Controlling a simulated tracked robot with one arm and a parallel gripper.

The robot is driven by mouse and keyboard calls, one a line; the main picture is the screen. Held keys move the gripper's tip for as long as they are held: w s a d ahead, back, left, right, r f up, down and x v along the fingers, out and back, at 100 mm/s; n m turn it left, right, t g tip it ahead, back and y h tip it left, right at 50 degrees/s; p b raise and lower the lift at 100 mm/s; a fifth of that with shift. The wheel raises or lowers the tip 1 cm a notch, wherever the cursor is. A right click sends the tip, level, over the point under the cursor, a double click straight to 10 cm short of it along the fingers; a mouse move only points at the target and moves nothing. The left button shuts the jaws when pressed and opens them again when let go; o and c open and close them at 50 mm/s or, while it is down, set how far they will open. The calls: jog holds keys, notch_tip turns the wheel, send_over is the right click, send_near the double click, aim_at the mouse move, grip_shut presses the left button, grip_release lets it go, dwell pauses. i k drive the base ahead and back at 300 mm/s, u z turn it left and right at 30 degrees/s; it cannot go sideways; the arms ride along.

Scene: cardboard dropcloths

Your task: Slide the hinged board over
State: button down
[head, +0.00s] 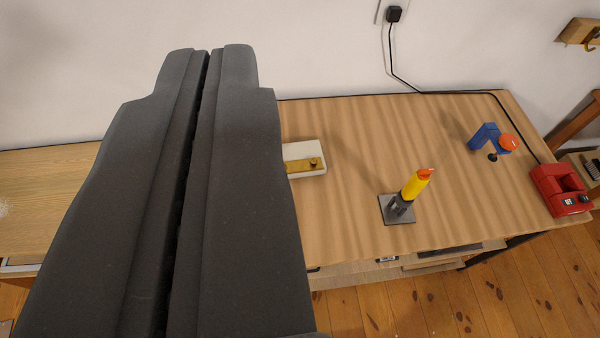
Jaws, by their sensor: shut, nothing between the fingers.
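My gripper (209,54) fills the left half of the head view, its two dark grey fingers side by side with only a thin dark seam between them. It is shut and empty. A small white block with a brass-coloured strip and a dark knob (304,159) lies on the wooden table (345,120), just right of my fingers. Its left end is hidden behind them. I cannot tell whether this is the hinged board, and no other hinged board shows clearly. The fingers also hide part of the table.
On the table stand a yellow handle with an orange tip on a metal plate (397,207), a blue clamp-like piece with an orange knob (485,138) and a red charger-like box (558,189) at the right edge. A black cable runs along the back to a wall plug (393,14).

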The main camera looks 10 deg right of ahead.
aim_at(298, 156)
jog(key=u, duration=0.05)
jog(key=i, duration=1)
jog(key=z, duration=0.1)
